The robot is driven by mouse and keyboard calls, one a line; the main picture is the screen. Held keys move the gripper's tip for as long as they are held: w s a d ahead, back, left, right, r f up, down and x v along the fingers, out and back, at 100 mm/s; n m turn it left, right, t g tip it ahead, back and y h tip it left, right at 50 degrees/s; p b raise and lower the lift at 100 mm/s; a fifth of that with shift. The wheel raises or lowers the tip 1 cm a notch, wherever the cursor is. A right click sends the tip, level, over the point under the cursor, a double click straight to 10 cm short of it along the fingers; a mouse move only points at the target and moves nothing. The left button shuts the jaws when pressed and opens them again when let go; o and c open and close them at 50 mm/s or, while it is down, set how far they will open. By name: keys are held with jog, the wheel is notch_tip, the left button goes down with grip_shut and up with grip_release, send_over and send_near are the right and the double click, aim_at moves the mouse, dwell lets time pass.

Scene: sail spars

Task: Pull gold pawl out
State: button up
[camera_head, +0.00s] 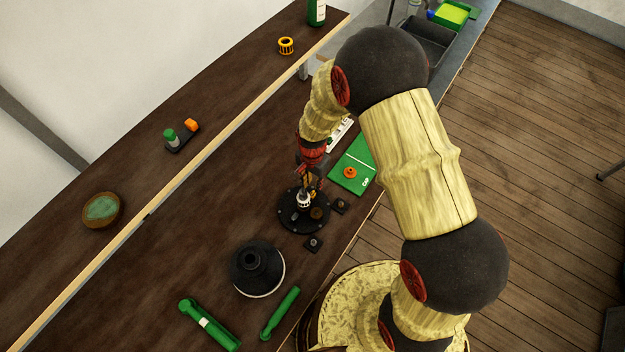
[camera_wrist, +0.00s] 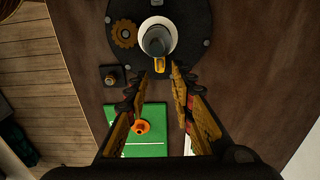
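The gold pawl (camera_wrist: 160,65) is a small yellow piece at the near edge of a white drum with a grey centre (camera_wrist: 157,38), on a round black base (camera_wrist: 190,20). My gripper (camera_wrist: 160,78) is open and points at it. The pawl shows between and just beyond the fingertips, with a gap on each side. In the head view my gripper (camera_head: 309,180) is directly above the black base (camera_head: 290,214); the pawl cannot be told apart there. A gold gear (camera_wrist: 124,33) sits on the base left of the drum.
A green mat (camera_head: 350,178) with an orange ring part (camera_head: 350,172) lies close by. Small black blocks (camera_head: 313,243) (camera_head: 340,205) stand beside the base. A black winch drum (camera_head: 257,268) and green handles (camera_head: 281,313) (camera_head: 208,325) are nearer. The bench left of the base is clear.

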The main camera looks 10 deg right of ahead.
aim_at(312, 193)
notch_tip(312, 193, down, 7)
jog(key=b, duration=0.3)
jog(key=shift+b, duration=0.3)
jog(key=shift+c, duration=0.3)
jog(key=shift+r, duration=0.15)
jog(key=c, duration=0.5)
grip_shut()
jog(key=shift+r, duration=0.15)
jog(key=shift+r+p, duration=0.4)
jog(key=shift+r, duration=0.05)
jog(key=shift+r, duration=0.15)
jog(key=shift+r+p, duration=1.15)
jog(key=shift+r, duration=0.75)
